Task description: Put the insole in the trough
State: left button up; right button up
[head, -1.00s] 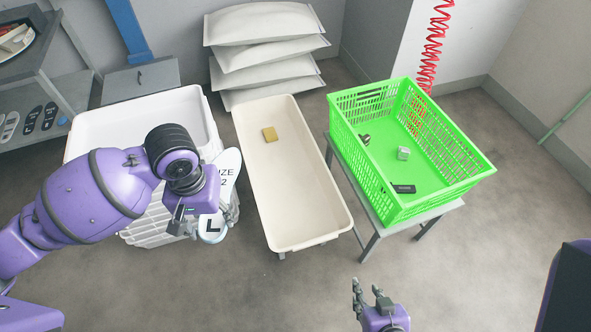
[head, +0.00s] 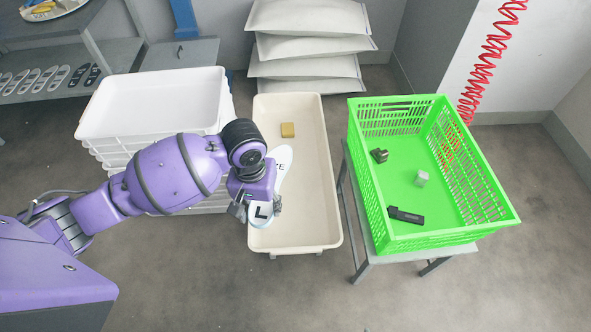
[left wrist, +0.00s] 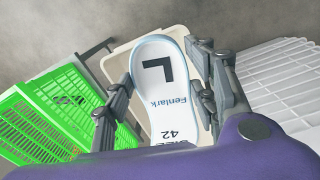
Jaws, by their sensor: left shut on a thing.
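My left gripper (head: 262,208) is shut on a white insole (head: 281,170) with a dark letter L and printed text. In the left wrist view the insole (left wrist: 160,95) sits between the two fingers, its rounded heel end pointing away from the wrist. The cream trough (head: 310,205) is a long shallow tub in the middle of the head view. The insole and gripper are over the trough's near left part. I cannot tell how high above its floor they are. My right gripper does not show now.
A green crate (head: 370,215) on a grey stand (head: 362,262) is right of the trough, with several small items inside. Stacked white bins (head: 110,150) stand left. Pale sacks (head: 310,50) are piled behind. More insoles lie on a shelf (head: 60,98).

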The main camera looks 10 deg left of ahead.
pick_arm(q)
jog(key=w+f+n+b, duration=0.1)
jog(key=w+f+b, duration=0.3)
jog(key=f, duration=0.5)
jog(key=w+f+b, duration=0.3)
jog(key=f, duration=0.6)
jog(key=n+b, duration=0.1)
jog(key=b, duration=0.7)
send_over(280, 231)
notch_tip(280, 231, down, 18)
jog(key=shift+r, duration=0.2)
jog(key=shift+d+f+b, duration=0.1)
jog(key=shift+f+b, duration=0.5)
jog(key=shift+f, duration=1.4)
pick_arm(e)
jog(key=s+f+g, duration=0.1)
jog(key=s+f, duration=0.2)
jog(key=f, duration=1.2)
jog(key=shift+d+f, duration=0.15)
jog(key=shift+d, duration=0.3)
pick_arm(q)
jog(key=shift+f, duration=0.2)
jog(key=o, duration=1.1)
jog(key=shift+r, duration=0.1)
